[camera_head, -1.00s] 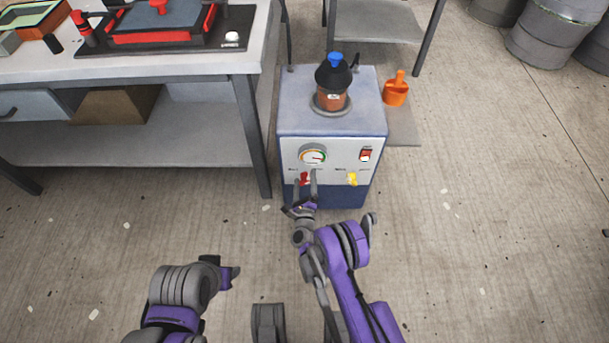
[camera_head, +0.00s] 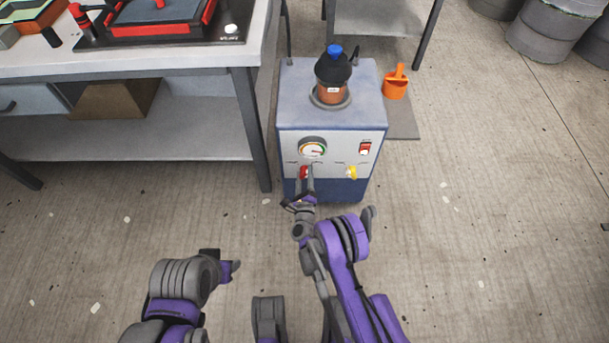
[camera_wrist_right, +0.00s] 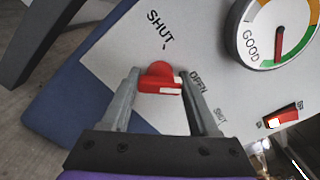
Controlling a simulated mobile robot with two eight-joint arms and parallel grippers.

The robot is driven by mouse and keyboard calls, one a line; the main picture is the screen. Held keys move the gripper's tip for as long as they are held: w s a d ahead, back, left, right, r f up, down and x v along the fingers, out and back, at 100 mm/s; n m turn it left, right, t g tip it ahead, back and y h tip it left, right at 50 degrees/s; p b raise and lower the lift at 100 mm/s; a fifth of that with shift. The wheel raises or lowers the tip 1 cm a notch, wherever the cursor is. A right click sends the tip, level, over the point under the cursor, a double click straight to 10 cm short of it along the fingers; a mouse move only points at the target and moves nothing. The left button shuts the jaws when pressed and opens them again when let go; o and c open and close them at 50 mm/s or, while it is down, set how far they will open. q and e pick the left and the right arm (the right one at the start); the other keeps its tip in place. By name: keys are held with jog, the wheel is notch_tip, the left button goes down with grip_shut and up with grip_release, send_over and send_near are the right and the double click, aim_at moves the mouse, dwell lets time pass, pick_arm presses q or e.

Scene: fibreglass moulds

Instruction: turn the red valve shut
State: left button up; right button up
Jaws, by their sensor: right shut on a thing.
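The red valve (camera_head: 303,172) is on the front panel of the blue-and-white cabinet, below the gauge. In the right wrist view its red handle (camera_wrist_right: 160,80) sits between the two grey fingers of my right gripper (camera_wrist_right: 158,85), which is shut on it. SHUT and OPEN are printed beside the valve; the handle's pointing is hard to read. In the head view my right gripper (camera_head: 306,184) reaches the valve from below and partly covers it. My left arm is at the lower left, apart from the cabinet; its fingers do not show.
The cabinet (camera_head: 335,192) has a gauge (camera_head: 313,148), a yellow valve (camera_head: 351,172) and a red switch (camera_head: 365,149). A dark-capped container (camera_head: 331,92) stands on top. Floor in front is clear.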

jog(key=n, duration=0.4)
jog(key=shift+n, duration=0.3)
jog(key=n, duration=0.9)
jog(key=shift+w+p, duration=0.1)
jog(key=shift+p, duration=0.2)
jog(key=shift+n, duration=1.8)
jog(key=o, duration=1.4)
jog(key=shift+f, duration=0.1)
